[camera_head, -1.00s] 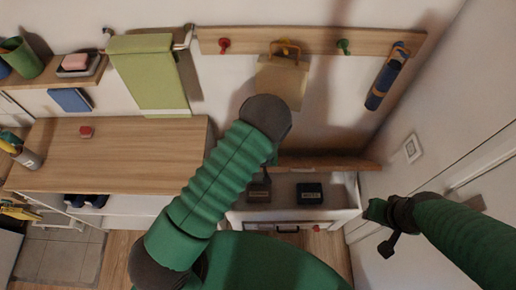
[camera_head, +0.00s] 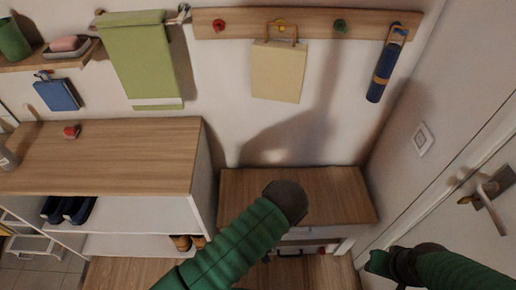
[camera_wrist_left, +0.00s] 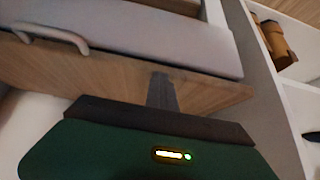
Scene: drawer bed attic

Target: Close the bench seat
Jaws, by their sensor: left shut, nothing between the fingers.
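The bench seat (camera_head: 335,190) is a wooden lid, lying down over the white bench box against the back wall. I cannot tell whether it sits fully flush. My left arm crosses in front of the lid, with its dark joint over the lid's front edge; its hand is mostly hidden there. In the left wrist view my left gripper (camera_wrist_left: 162,90) is shut and empty, in front of a wooden panel and a pale front with a handle (camera_wrist_left: 55,35). My right arm is at the lower right; its gripper (camera_head: 403,284) barely shows at the bottom edge, its fingers unclear.
A wooden-topped shoe cabinet (camera_head: 110,155) stands left of the bench, with brown shoes (camera_head: 187,242) low inside. A door with a handle (camera_head: 492,195) is on the right. A paper bag (camera_head: 278,72) and a blue rolled item (camera_head: 385,70) hang above the bench.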

